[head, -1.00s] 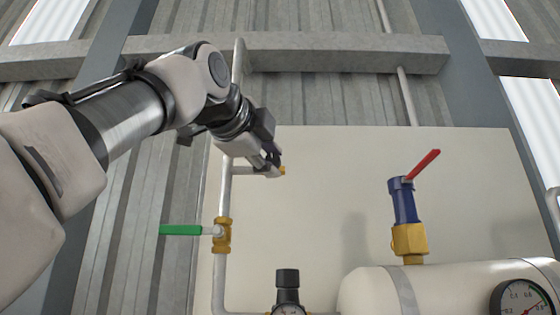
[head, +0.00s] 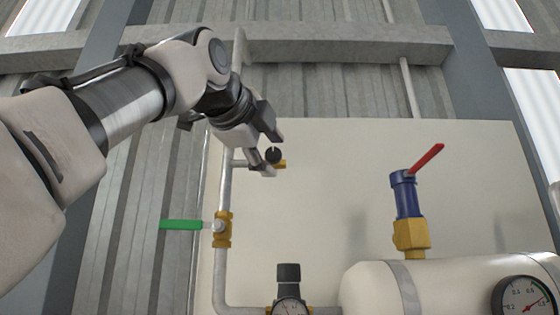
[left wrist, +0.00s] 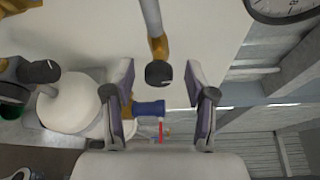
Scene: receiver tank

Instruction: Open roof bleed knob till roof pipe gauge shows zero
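The roof bleed knob is a small black round knob (head: 273,156) with a white mark, on a brass fitting on the thin pipe branch at the upper left of the pale panel. My left gripper (head: 276,153) is open, with its fingers on either side of the knob. In the left wrist view the knob (left wrist: 159,74) lies between the spread fingertips, with gaps on both sides. A gauge (left wrist: 285,8) is cut off at that view's top right corner, and its reading cannot be seen. My right gripper is not in view.
A green-handled valve (head: 222,229) sits on the vertical pipe below my left gripper. A black-topped regulator (head: 288,275), a blue valve with a red lever (head: 406,195), the white tank (head: 370,290) and its gauge (head: 524,299) are lower right. The panel between is clear.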

